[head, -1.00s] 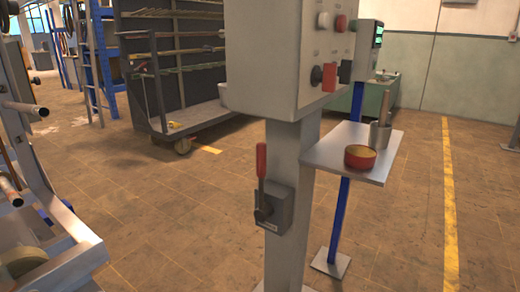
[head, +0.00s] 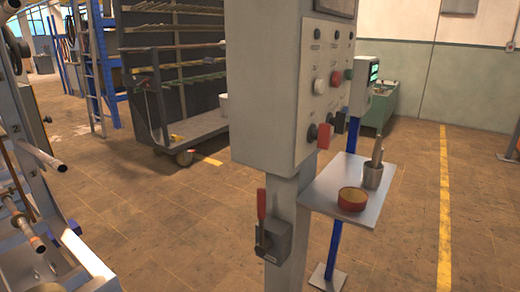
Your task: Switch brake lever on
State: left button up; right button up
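The brake lever (head: 262,206) has a red handle that stands upright above a dark pivot. Its grey box (head: 274,240) is fixed low on the side of the grey post (head: 289,190). The post carries a large grey control cabinet (head: 262,95) with several knobs and buttons on its right face. Nothing touches the lever. Neither of my grippers is in the head view.
A small metal shelf (head: 320,199) sticks out right of the post, holding a red tin (head: 352,199) and a metal cup (head: 373,175). A metal frame (head: 75,265) stands at the left. A wheeled rack (head: 195,125) stands behind. Open floor lies between.

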aim_at(264, 245)
jog(key=u, duration=0.55)
jog(key=k, duration=0.65)
jog(key=u, duration=1)
jog(key=i, duration=1.1)
jog(key=z, duration=0.6)
